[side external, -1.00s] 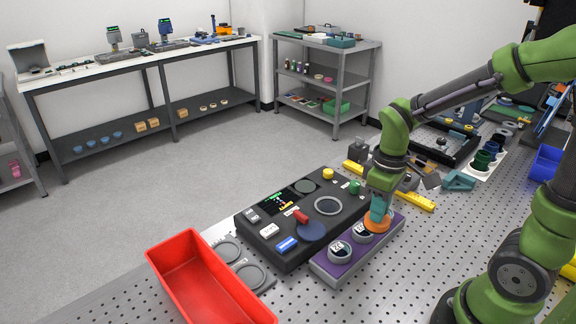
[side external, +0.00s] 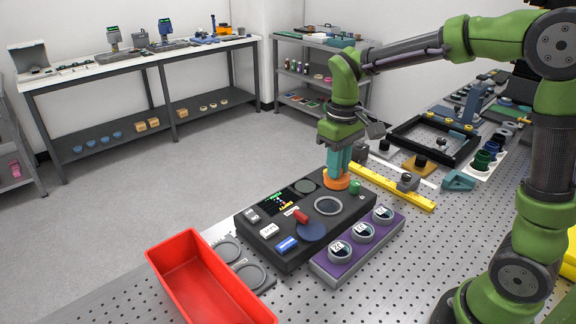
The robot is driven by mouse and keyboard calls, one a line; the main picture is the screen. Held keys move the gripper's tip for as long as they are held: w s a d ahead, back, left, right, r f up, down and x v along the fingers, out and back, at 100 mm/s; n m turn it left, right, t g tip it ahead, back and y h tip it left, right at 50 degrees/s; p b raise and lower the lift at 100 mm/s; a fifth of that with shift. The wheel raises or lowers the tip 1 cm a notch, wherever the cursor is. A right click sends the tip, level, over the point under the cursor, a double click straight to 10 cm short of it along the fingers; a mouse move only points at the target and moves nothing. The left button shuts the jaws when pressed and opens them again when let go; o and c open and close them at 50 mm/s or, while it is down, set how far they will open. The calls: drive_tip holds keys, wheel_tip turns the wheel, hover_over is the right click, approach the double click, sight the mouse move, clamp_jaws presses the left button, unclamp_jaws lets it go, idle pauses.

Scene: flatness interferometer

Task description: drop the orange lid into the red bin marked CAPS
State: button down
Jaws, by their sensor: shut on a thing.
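The orange lid (side external: 336,182) is between the fingertips of my gripper (side external: 338,170). My gripper is shut on it and holds it over the back part of the black instrument box, near a green knob. The red bin (side external: 206,280) stands at the front left, its open top facing up and its visible inside empty. No CAPS marking on the bin can be made out from this side. The purple block (side external: 356,256) on the right of the box holds three ringed round pieces, all with their tops uncovered.
The black instrument box (side external: 292,245), with a red lever (side external: 300,216) and several knobs and buttons, lies between my gripper and the bin. A grey plate with round recesses (side external: 268,287) sits beside the bin. A yellow bar (side external: 398,190) lies behind the purple block.

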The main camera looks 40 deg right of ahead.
drive_tip(key=w+a+f, duration=0.1)
drive_tip(key=a, duration=1.5)
drive_tip(key=w+a+f, duration=0.2)
drive_tip(key=a, duration=1.3)
drive_tip(key=shift+s+f, duration=0.15)
drive_tip(key=shift+f, duration=2.7)
drive_tip(key=c, duration=1)
unclamp_jaws()
drive_tip(key=shift+r, duration=0.15)
